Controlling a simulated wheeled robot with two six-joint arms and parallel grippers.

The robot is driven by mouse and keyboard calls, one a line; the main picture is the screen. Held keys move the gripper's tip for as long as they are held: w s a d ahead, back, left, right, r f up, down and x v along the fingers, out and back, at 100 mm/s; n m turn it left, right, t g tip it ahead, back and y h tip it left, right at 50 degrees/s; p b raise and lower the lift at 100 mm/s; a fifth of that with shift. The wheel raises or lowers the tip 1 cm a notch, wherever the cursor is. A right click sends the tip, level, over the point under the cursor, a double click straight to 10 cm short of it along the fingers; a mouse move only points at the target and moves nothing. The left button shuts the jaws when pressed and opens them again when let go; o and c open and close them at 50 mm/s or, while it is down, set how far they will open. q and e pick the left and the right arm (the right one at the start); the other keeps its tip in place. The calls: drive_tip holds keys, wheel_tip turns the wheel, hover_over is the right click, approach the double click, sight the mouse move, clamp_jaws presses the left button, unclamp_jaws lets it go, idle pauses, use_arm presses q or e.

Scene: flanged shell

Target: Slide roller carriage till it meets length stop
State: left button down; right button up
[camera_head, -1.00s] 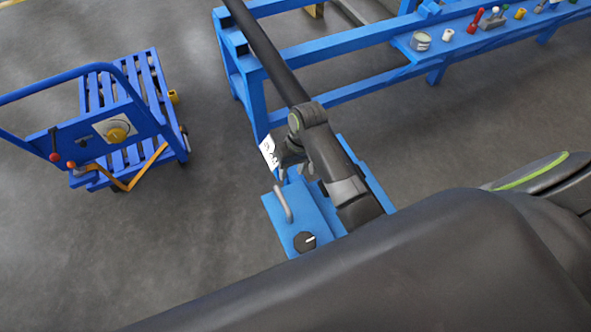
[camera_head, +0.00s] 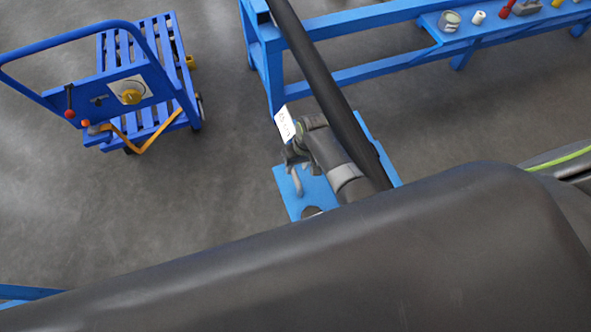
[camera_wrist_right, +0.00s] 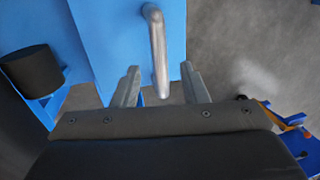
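What looks like the roller carriage is a blue block (camera_head: 288,196) with an upright bent grey handle (camera_head: 298,183), low in the middle of the head view. My right gripper (camera_head: 291,162) is above the block, close to the handle. In the right wrist view, the gripper's two fingers (camera_wrist_right: 160,86) are apart. The handle (camera_wrist_right: 156,45) shows between them, with gaps on both sides. The carriage's blue top (camera_wrist_right: 120,35) lies beyond. I cannot clearly make out the length stop. My left gripper is out of view.
A dark pipe (camera_head: 318,75) runs down past my right arm over a blue frame (camera_head: 350,30). A blue cart (camera_head: 110,85) stands left. A black cylinder (camera_wrist_right: 32,70) sits beside the carriage. Open floor lies between cart and frame.

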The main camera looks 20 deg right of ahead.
sight(295, 173)
drive_tip(key=shift+a+f, duration=0.15)
drive_tip(key=shift+f, duration=0.6)
drive_tip(key=shift+a+f, duration=0.15)
drive_tip(key=shift+f, duration=0.6)
drive_tip(key=shift+c, duration=0.4)
clamp_jaws()
